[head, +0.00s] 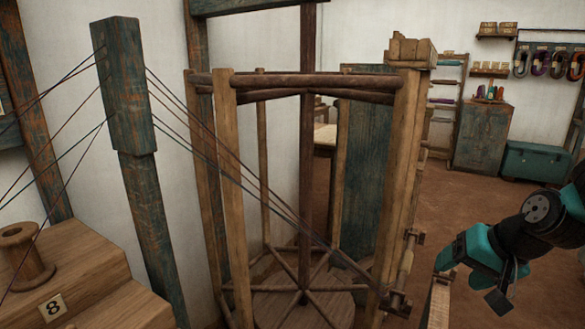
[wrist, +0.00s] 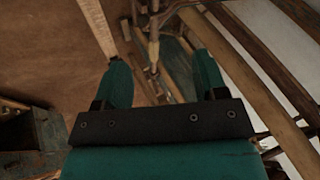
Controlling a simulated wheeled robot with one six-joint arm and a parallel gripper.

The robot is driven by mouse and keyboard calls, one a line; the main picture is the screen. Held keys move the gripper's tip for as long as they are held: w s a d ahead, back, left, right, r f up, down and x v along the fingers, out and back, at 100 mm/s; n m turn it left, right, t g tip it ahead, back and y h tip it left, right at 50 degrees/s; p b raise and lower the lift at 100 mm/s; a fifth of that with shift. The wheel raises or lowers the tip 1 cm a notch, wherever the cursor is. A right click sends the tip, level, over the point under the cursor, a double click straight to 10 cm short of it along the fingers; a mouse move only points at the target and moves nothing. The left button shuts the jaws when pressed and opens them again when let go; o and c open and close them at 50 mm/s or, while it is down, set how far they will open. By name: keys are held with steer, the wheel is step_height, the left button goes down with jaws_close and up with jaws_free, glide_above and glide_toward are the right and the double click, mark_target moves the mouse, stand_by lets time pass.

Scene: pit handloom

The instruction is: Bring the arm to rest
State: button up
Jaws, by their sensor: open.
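My arm (head: 545,218) reaches in from the right edge of the head view, bent, with its teal and black end hanging over the brown floor. My gripper (wrist: 162,78) shows in the wrist view with two teal fingers spread wide apart. Nothing is held between them; wooden frame parts show beyond the gap. In the head view the end of the arm is to the right of the wooden warping frame (head: 232,190), apart from its post as far as I can tell. The fingertips are hard to make out there.
Threads run from a blue-green post (head: 125,90) to the frame's lower right. A wooden spool (head: 24,255) stands on a stepped box marked 8 at left. A cabinet (head: 482,137) and teal chest (head: 535,162) stand at the back right. Open floor (head: 455,200) lies before them.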

steer(key=s+a+r+n+g+y+p, duration=0.15)
steer(key=s+a+r+n+p, duration=0.35)
steer(key=a+r, duration=0.6)
steer(key=s+a+r+n+g+p, duration=0.1)
steer(key=s+a+r+n+g, duration=0.1)
steer(key=s, duration=0.4)
steer(key=s+a+r+n+g+p, duration=0.1)
steer(key=s+a+r+n+g, duration=0.1)
steer(key=s+a+r+n, duration=0.2)
steer(key=s+a+n, duration=0.1)
steer(key=s, duration=0.2)
steer(key=shift+a+p, duration=0.3)
steer(key=shift+p, duration=0.1)
steer(key=shift+h, duration=0.25)
steer(key=shift+c, duration=0.4)
